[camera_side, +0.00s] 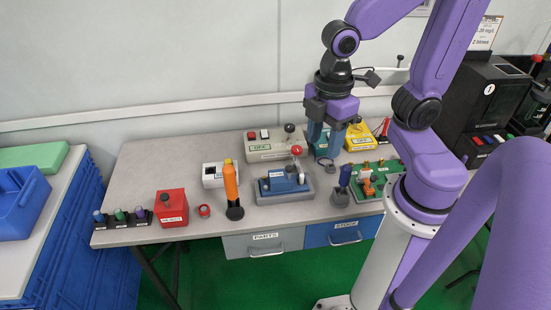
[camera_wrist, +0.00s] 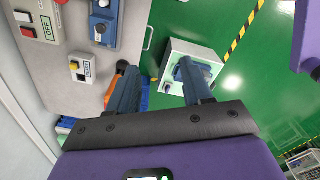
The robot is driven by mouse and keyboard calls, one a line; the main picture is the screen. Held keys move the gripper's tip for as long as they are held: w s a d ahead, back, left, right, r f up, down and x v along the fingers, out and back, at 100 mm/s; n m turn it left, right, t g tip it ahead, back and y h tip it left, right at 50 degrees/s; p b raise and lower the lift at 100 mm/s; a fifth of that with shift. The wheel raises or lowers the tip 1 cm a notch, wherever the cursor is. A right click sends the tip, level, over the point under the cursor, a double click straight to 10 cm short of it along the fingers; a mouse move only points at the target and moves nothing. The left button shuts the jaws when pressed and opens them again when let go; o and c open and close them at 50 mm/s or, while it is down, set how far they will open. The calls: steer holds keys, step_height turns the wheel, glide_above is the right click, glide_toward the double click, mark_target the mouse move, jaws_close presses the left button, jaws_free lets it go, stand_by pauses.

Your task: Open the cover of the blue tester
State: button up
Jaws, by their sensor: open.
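A blue unit (camera_side: 285,181) with a pale label sits on a grey base on the table; I take it for the blue tester. It also shows in the wrist view (camera_wrist: 104,24) at the top left. Whether its cover is open or shut is too small to tell. My gripper (camera_side: 323,144) points down, behind and to the right of this unit in the side view, apart from it. Its two blue fingers are open with nothing between them. In the wrist view my gripper (camera_wrist: 158,68) leaves the unit to the left of its fingers.
A teal item (camera_side: 321,151) is partly hidden behind my fingers, beside a yellow unit (camera_side: 360,138). A grey switch box (camera_side: 262,152) stands behind the blue unit. An orange handheld (camera_side: 231,182) and a blue-handled piece (camera_side: 344,178) flank it. The table's left rear is clear.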

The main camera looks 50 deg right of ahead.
steer(key=shift+m, duration=0.6)
steer(key=s, duration=0.4)
steer(key=shift+s+a, duration=0.15)
steer(key=shift+s, duration=0.4)
steer(key=shift+c, duration=1.2)
steer(key=c, duration=0.5)
steer(key=shift+w+a+f, duration=0.15)
steer(key=shift+a+f, duration=0.05)
steer(key=shift+f, duration=0.05)
jaws_close()
steer(key=w+a+f+n+t+h, duration=0.1)
steer(key=w+a+f+n+h, duration=0.2)
steer(key=w+a+f+h, duration=0.45)
steer(key=n+t+h, duration=0.5)
steer(key=t+h, duration=0.1)
steer(key=h, duration=0.1)
glide_toward(276, 175)
steer(key=shift+s+d+f, duration=0.25)
steer(key=shift+s+d, duration=0.85)
steer(key=shift+s, duration=0.05)
steer(key=shift+w+d+r+y, duration=0.2)
steer(key=shift+d+r, duration=0.1)
steer(key=shift+d, duration=0.2)
steer(key=shift+w+d+r+y, duration=0.15)
steer(key=shift+d+r, duration=0.15)
steer(key=shift+d, duration=0.2)
steer(key=shift+w+d+r, duration=0.25)
steer(key=shift+d+r, duration=0.2)
steer(key=shift+d, duration=0.2)
